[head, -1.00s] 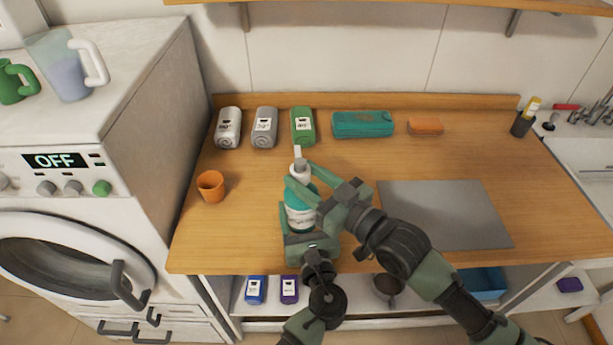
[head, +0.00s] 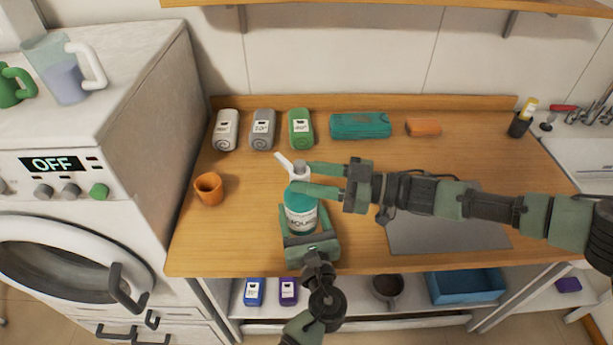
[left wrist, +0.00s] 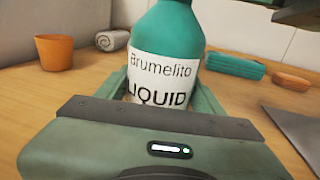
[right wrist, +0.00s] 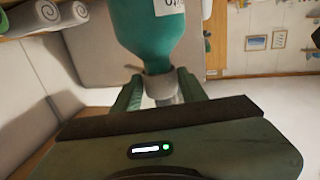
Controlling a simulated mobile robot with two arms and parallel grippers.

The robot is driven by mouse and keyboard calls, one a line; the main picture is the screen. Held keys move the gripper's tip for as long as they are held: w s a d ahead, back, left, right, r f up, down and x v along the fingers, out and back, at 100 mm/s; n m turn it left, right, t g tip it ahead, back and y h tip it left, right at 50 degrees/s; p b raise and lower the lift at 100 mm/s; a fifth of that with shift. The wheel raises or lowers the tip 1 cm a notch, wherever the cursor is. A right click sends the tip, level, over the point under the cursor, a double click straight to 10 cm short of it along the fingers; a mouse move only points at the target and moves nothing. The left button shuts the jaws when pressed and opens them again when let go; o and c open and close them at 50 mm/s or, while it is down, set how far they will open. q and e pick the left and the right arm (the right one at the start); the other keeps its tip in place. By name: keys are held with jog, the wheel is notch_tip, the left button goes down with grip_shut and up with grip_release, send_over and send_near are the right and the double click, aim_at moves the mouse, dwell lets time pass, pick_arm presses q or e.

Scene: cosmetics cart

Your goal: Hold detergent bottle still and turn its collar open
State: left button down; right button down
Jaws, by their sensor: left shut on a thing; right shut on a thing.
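The detergent bottle (head: 302,215) is teal with a white label and stands upright on the wooden counter. Its grey-white collar with a white spout (head: 285,160) is at the top, the spout pointing up and left. My left gripper (head: 308,232) is shut on the lower body of the bottle from the front; the label shows between its fingers in the left wrist view (left wrist: 160,80). My right gripper (head: 302,180) comes in level from the right and is shut on the collar; the collar shows between its fingers in the right wrist view (right wrist: 160,88).
An orange cup (head: 209,189) stands left of the bottle. Several rolled towels, among them a green one (head: 300,128), a teal case (head: 360,126) and an orange block (head: 423,127) lie along the back. A grey mat (head: 440,235) lies under my right arm.

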jog(key=n+g, duration=0.2)
jog(key=g, duration=0.2)
jog(key=w+n+g, duration=0.1)
jog(key=n+g, duration=0.2)
jog(key=shift+a+r+g, duration=0.1)
jog(key=shift+a+g, duration=0.05)
jog(key=shift+g, duration=0.25)
jog(key=shift+w+n+g+h, duration=0.15)
jog(key=shift+n+g+h, duration=0.1)
jog(key=shift+n+g, duration=0.4)
jog(key=shift+w+n+g+h, duration=0.2)
jog(key=shift+n+g, duration=0.25)
jog(key=shift+g, duration=0.7)
jog(key=shift+s+n+g+h, duration=0.2)
jog(key=shift+n+g+h, duration=0.15)
jog(key=shift+n+g, duration=0.05)
jog(key=c, duration=0.9)
grip_release()
jog(key=shift+s, duration=0.1)
notch_tip(320, 180, up, 10)
jog(key=shift+f, duration=0.1)
